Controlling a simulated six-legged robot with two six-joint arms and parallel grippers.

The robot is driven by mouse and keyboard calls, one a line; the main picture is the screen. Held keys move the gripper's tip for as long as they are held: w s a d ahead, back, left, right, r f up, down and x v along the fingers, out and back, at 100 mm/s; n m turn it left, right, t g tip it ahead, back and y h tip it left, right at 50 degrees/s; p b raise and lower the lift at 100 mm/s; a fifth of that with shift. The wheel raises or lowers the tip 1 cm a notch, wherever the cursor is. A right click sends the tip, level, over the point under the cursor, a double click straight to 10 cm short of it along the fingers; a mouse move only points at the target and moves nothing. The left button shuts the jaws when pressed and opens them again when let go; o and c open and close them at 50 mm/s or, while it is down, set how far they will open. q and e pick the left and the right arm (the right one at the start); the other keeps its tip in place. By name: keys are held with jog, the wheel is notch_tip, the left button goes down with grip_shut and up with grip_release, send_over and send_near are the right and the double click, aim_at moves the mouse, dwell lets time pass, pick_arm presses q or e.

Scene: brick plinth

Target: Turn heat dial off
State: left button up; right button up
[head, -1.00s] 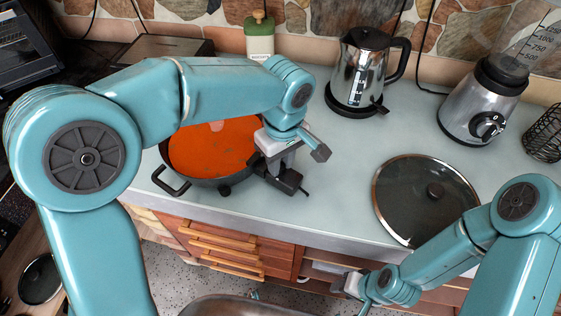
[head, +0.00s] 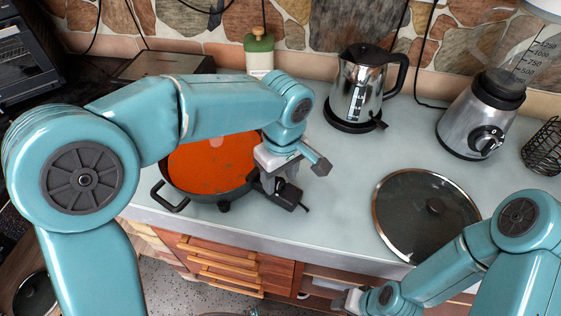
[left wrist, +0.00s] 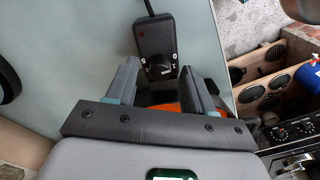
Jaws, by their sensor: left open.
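The heat dial (left wrist: 158,71) is a dark round knob on a small black control box (left wrist: 153,40) with a cord and a small red spot. Pale markings surround the dial. The box (head: 290,199) also shows in the head view beside a black pot (head: 172,196) of orange soup. My left gripper (head: 281,187) is open above the box. In the left wrist view its fingers stand on either side of the dial, apart from each other; contact with the dial cannot be told. My right gripper (head: 347,301) is at the bottom edge of the head view, partly cut off.
A glass lid (head: 410,215) lies on the counter to the right. A kettle (head: 362,90), a blender (head: 480,115) and a green-and-white bottle (head: 259,53) stand behind. Wooden drawers (head: 225,262) are below the counter.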

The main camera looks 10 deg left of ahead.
aim_at(283, 183)
pick_arm(q)
notch_tip(283, 183, up, 16)
jog(key=p, duration=0.1)
jog(key=shift+d, duration=0.35)
jog(key=shift+s, duration=0.15)
